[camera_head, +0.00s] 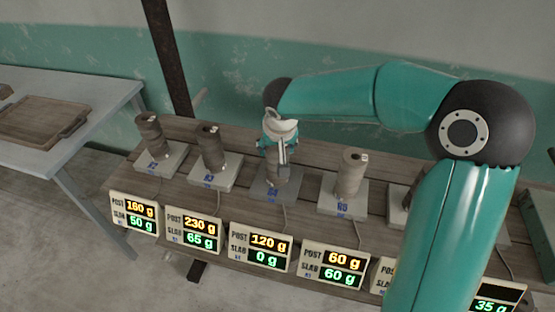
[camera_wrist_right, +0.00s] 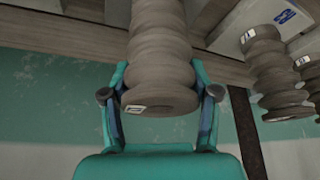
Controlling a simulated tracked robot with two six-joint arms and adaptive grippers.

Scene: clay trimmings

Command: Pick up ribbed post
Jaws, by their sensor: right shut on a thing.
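A grey-brown ribbed post (camera_wrist_right: 160,60) fills the middle of the right wrist view, with a small white tag on its near end. My right gripper (camera_wrist_right: 162,97) has its two fingers around it, one on each side, and is shut on it. In the head view the same gripper (camera_head: 280,146) points down over the middle stand, and the post (camera_head: 284,184) shows partly below it. I cannot tell whether the post touches the stand. My left gripper is not in view.
Other ribbed posts stand on slabs: two to the left (camera_head: 151,136), (camera_head: 211,147) and one to the right (camera_head: 350,172). Number displays (camera_head: 262,246) line the bench's front; the middle one reads post 120 g, slab 0 g. A side table (camera_head: 92,92) holds a wooden tray (camera_head: 72,131).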

